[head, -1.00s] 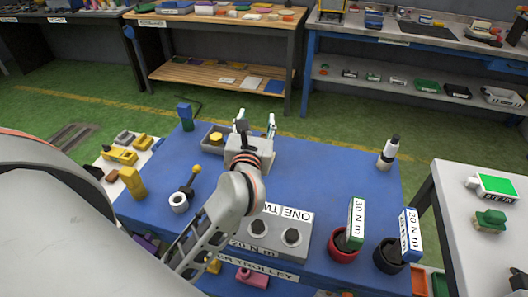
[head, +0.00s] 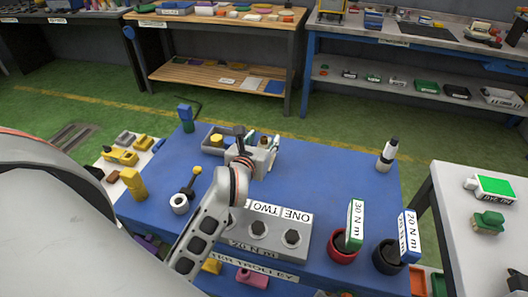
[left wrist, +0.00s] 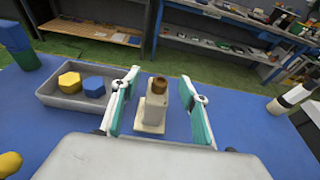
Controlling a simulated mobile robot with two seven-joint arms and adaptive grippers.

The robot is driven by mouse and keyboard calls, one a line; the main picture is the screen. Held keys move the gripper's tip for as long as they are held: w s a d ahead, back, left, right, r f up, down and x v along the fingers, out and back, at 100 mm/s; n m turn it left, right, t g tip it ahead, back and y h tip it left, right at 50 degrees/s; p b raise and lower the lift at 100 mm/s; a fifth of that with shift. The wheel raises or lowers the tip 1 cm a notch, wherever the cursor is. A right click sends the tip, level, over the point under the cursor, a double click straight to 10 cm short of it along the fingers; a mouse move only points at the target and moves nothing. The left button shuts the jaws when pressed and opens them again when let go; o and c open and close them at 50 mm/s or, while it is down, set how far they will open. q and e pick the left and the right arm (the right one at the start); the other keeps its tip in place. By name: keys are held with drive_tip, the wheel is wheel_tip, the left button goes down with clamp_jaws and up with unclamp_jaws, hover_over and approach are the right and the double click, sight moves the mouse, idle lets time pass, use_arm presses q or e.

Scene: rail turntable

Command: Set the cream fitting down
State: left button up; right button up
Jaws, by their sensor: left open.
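The cream fitting (left wrist: 151,112), a pale block with a brown round top, stands upright on the blue trolley top (head: 330,175). In the left wrist view it lies between the two teal-and-white fingers of my left gripper (left wrist: 159,80). The fingers are apart, with a visible gap on each side of the fitting. In the head view my left gripper (head: 260,148) is over the back middle of the trolley and hides most of the fitting. My right gripper is not in view.
A grey tray (left wrist: 75,103) with a yellow and a blue hex piece sits left of the fitting. A white-and-black bottle-like item (head: 388,154) stands at the right. A grey socket block (head: 265,240) and red (head: 342,248) and black cups are in front. The trolley's right-centre is clear.

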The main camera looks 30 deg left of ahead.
use_arm(q)
drive_tip(key=shift+w+a+f, duration=0.15)
drive_tip(key=shift+w+f, duration=0.05)
drive_tip(key=shift+w, duration=0.5)
clamp_jaws()
drive_tip(key=shift+r, duration=0.1)
